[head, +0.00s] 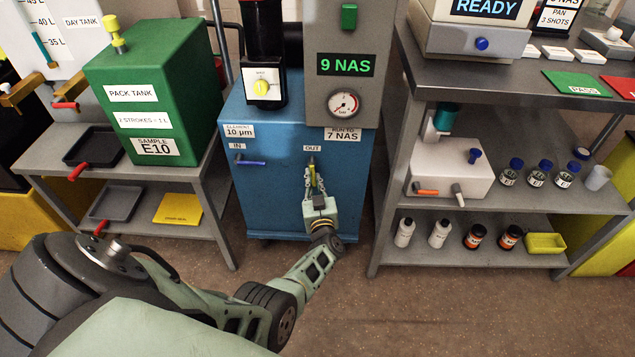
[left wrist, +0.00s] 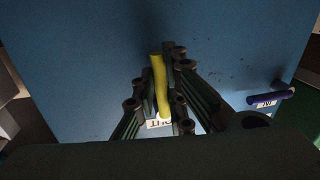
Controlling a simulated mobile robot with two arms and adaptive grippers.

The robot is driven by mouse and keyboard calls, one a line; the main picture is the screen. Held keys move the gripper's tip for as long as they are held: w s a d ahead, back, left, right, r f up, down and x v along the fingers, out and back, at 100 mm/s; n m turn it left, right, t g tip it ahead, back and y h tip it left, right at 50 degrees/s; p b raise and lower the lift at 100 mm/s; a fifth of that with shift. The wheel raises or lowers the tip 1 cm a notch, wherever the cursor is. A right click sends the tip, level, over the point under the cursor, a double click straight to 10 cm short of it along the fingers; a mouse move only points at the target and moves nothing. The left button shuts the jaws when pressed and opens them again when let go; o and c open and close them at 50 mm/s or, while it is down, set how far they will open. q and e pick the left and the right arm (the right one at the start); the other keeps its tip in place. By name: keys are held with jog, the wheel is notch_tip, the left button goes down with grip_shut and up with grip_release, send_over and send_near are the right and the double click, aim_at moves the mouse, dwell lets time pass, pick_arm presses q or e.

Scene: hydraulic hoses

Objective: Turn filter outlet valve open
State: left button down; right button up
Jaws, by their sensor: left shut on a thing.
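The filter outlet valve has a yellow lever (head: 312,168) just below the OUT label (head: 312,148) on the blue filter unit (head: 280,200). The lever stands upright in the head view, in line with the gripper. My left gripper (head: 315,184) reaches up to it from below. In the left wrist view, the yellow lever (left wrist: 157,75) lies between the fingers of my left gripper (left wrist: 160,88), which is shut on it. The fingers hide part of the lever and its valve body. My right gripper is not in view.
The inlet valve's blue lever (head: 250,162) lies level to the left, under the IN label. A gauge (head: 343,103) and a 9 NAS display (head: 346,65) sit above. A green pack tank (head: 150,90) stands left, a grey shelf (head: 480,197) with bottles right. The floor in front is clear.

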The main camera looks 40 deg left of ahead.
pick_arm(q)
jog(key=shift+s+a+m, duration=0.1)
jog(key=shift+a+m, duration=0.05)
jog(key=shift+m, duration=0.45)
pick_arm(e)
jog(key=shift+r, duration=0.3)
pick_arm(q)
jog(key=c, duration=1.8)
grip_release()
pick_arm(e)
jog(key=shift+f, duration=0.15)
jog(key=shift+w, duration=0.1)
